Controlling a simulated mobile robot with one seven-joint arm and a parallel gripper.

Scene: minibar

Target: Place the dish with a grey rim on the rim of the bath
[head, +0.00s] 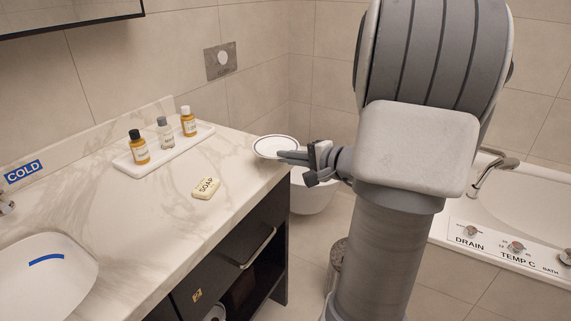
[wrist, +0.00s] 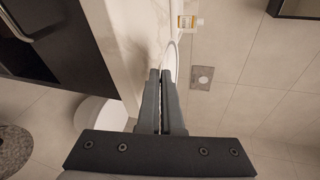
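The white dish with a grey rim (head: 274,146) is at the far right corner of the marble counter. I cannot tell whether it rests on the counter or is just above it. My gripper (head: 285,155) reaches it from the right, its fingers closed at the dish's near right edge. In the wrist view the fingers (wrist: 160,74) are nearly together, with the dish (wrist: 171,62) edge-on at their tips. The bath (head: 530,190) is at the right, partly hidden by my arm; its rim (head: 470,222) carries DRAIN and TEMP C labels.
A white tray (head: 165,158) with three small bottles and a soap bar (head: 206,188) are on the counter (head: 130,215). A sink (head: 45,275) is at the left. A toilet (head: 310,195) stands beyond the counter. A tap (head: 490,175) rises at the bath.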

